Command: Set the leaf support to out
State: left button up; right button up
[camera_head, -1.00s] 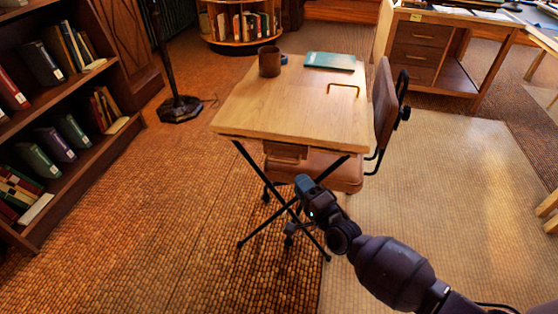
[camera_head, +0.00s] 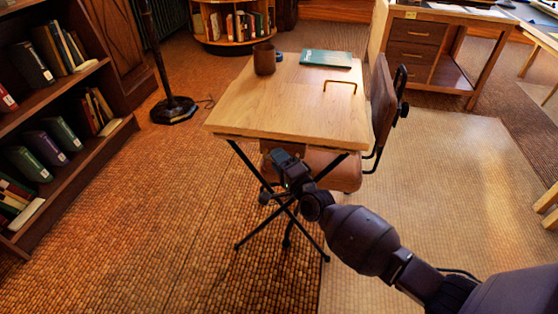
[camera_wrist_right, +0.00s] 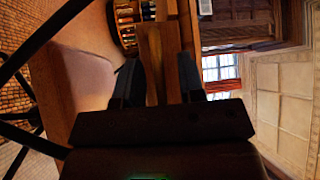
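The small wooden table (camera_head: 280,105) stands on crossed black legs. A wooden piece under its front edge, apparently the leaf support (camera_head: 267,146), is partly hidden by my right gripper. My right gripper (camera_head: 284,154) is just below and in front of that edge. In the right wrist view, my right gripper (camera_wrist_right: 159,68) has its two dark fingers apart, with a wooden bar (camera_wrist_right: 158,38) showing between them. I cannot tell whether the fingers touch it. My left gripper is not in view.
A brown chair (camera_head: 383,105) stands at the table's right, its seat partly under the top. A mug (camera_head: 264,60), a teal book (camera_head: 326,59) and a bent metal handle (camera_head: 340,83) are on the tabletop. A bookcase (camera_head: 75,87) stands left.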

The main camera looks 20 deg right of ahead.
grip_shut()
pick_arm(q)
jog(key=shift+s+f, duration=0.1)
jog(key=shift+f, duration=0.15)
pick_arm(e)
jog(key=shift+s, duration=0.1)
pick_arm(q)
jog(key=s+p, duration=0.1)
jog(key=p, duration=0.1)
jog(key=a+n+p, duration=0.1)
jog(key=p, duration=0.2)
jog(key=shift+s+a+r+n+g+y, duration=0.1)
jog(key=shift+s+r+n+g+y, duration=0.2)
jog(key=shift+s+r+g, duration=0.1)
pick_arm(e)
jog(key=s+a, duration=0.6)
jog(key=s, duration=0.2)
jog(key=s+a, duration=0.6)
jog(key=s, duration=0.3)
jog(key=shift+s, duration=0.3)
